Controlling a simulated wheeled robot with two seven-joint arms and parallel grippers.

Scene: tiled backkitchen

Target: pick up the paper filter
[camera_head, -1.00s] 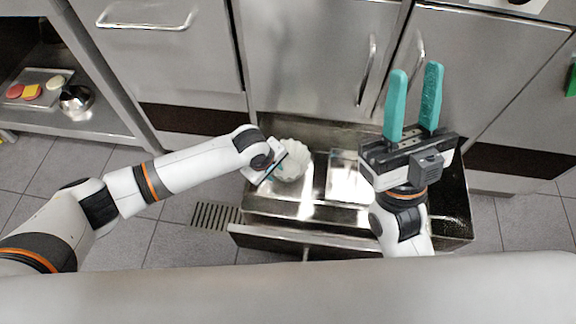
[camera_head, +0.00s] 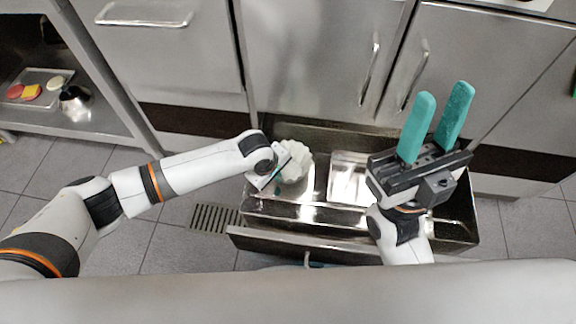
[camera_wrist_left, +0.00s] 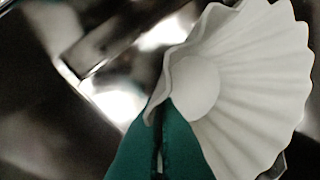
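The paper filter (camera_head: 298,160) is white, fluted and cup-shaped. In the head view it is at the left part of the open metal drawer (camera_head: 300,241). My left gripper (camera_head: 279,173) is at the filter's left side, pointing down. In the left wrist view, the gripper's teal fingers (camera_wrist_left: 160,108) are close together with the filter's rim (camera_wrist_left: 245,90) pinched between their tips. The filter's underside is hidden, so I cannot tell whether it touches the drawer floor. My right gripper (camera_head: 440,97) is empty, its teal fingers apart and pointing up, above the drawer's right part.
A shiny metal container (camera_head: 349,180) sits in the drawer, right of the filter. Steel cabinets with handles (camera_head: 371,68) stand behind. A shelf at the left holds a tray of food pieces (camera_head: 38,83) and a metal bowl (camera_head: 75,98). A floor grate (camera_head: 215,218) lies left of the drawer.

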